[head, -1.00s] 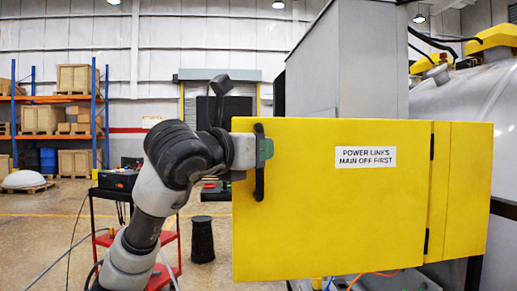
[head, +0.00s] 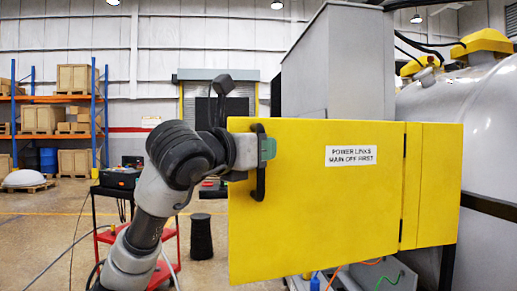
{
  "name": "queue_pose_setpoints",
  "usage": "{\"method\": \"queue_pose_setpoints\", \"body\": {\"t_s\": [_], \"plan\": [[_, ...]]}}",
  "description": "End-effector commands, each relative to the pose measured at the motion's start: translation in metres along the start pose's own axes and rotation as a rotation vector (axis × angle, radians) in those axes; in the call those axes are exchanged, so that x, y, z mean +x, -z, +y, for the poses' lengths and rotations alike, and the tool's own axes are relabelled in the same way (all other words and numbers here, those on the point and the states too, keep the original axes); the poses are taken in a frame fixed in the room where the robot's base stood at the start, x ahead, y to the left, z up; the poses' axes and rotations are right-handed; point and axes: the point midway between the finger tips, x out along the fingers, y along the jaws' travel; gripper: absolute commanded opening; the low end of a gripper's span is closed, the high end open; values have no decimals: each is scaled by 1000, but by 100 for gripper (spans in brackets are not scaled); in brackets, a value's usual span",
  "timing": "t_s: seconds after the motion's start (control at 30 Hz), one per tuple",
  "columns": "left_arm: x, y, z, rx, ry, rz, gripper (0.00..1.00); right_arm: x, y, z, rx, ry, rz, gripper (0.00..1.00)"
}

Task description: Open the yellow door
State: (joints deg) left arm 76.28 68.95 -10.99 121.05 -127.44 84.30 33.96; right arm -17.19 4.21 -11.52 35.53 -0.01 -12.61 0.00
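The yellow door (head: 310,210) fills the middle of the head view, with a white label (head: 351,156) reading "POWER LINKS MAIN OFF FIRST". Its hinges are on the right, beside a narrow yellow panel (head: 433,185). A black vertical handle (head: 260,185) is near its left edge. My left gripper (head: 266,149) reaches in from the left and is shut on the upper part of the handle; its fingers partly hide the handle there. The door stands at an angle, its left side swung out from the machine. My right gripper is not in view.
A grey cabinet (head: 338,65) rises behind the door, and the big grey furnace vessel (head: 470,105) is at right. Hoses show under the door. A red cart (head: 165,245) stands behind my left arm, and a black bin (head: 201,237) beside it. Open floor lies at left.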

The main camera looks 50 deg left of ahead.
Motion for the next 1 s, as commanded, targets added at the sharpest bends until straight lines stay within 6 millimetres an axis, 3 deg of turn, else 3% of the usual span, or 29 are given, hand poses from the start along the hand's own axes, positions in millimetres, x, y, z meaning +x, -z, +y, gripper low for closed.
{"method": "queue_pose_setpoints", "body": {"t_s": [0.03, 0.1, 0.47, 1.0], "plan": [[0, 0, 0, 0, 0, 1, 30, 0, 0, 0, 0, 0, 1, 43], [0, 0, 0, -1, 0, 2, 41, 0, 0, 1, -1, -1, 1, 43], [-5, 1, 0, -3, 0, 2, 41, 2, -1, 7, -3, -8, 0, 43], [-97, 0, 0, -2, 0, 0, 41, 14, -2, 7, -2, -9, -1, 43]]}}
